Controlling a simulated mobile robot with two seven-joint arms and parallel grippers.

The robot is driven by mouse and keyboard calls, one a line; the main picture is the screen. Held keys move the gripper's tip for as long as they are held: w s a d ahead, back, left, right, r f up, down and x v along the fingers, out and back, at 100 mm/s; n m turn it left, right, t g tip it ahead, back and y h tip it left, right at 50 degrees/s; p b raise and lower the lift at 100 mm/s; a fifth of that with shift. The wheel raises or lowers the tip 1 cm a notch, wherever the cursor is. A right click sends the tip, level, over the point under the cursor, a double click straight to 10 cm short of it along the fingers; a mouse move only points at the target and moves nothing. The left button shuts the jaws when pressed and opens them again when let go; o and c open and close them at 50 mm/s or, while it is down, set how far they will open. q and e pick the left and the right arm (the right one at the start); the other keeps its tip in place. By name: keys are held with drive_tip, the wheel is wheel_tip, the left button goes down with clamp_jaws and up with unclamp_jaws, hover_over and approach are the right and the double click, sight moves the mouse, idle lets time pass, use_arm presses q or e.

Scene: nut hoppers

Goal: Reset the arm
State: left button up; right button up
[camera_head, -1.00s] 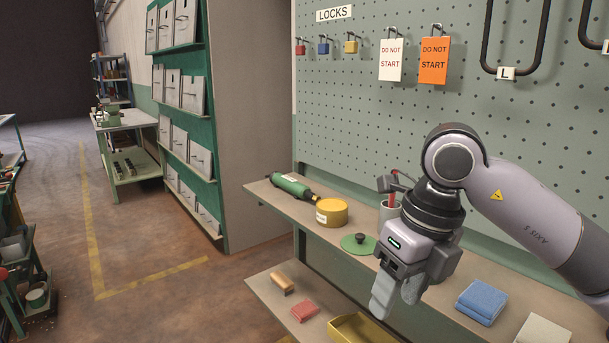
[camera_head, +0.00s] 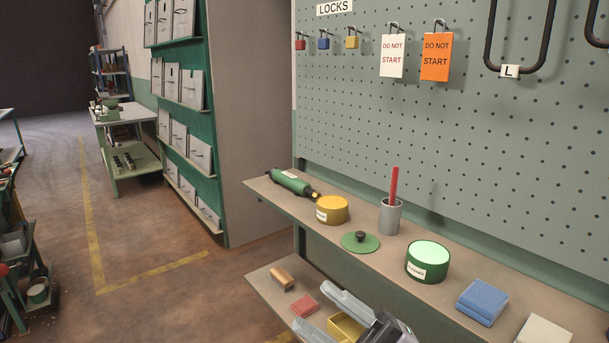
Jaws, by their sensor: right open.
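My right gripper (camera_head: 315,308) shows at the bottom edge, low in front of the shelves. Its two grey fingers are spread apart with nothing held between them, and they point up and to the left. It covers part of the yellow tray (camera_head: 345,328) on the lower shelf, beside the red cloth (camera_head: 305,305). Most of my right arm is out of the picture. My left gripper is not in view.
The upper shelf (camera_head: 300,212) holds a green tool (camera_head: 290,183), yellow tin (camera_head: 332,209), green lid (camera_head: 360,242), grey cup (camera_head: 390,217), open green tin (camera_head: 428,265) and blue cloths (camera_head: 482,301). A pegboard (camera_head: 450,140) stands behind.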

drive_tip(key=w+d+f+m+t+h, duration=0.1)
drive_tip(key=d+f+m+t+h, duration=0.4)
drive_tip(key=f+m+h, duration=0.3)
drive_tip(key=w+d+f+m+t+h, duration=0.1)
drive_tip(key=d+f+m+t+h, duration=0.35)
drive_tip(key=f+m+h, duration=0.35)
drive_tip(key=s+d+f+m+g+h, duration=0.2)
drive_tip(key=s+d+f+m+g, duration=0.1)
drive_tip(key=s+f, duration=0.4)
drive_tip(key=s+d+f+m+g+h, duration=0.2)
drive_tip(key=s+d+f+m+g, duration=0.2)
drive_tip(key=s+f, duration=0.3)
wheel_tip(320, 180, down, 4)
drive_tip(key=shift+s+d+r+g+p, duration=0.1)
drive_tip(key=shift+s+d+g+p, duration=0.1)
drive_tip(key=shift+d+g+p, duration=0.25)
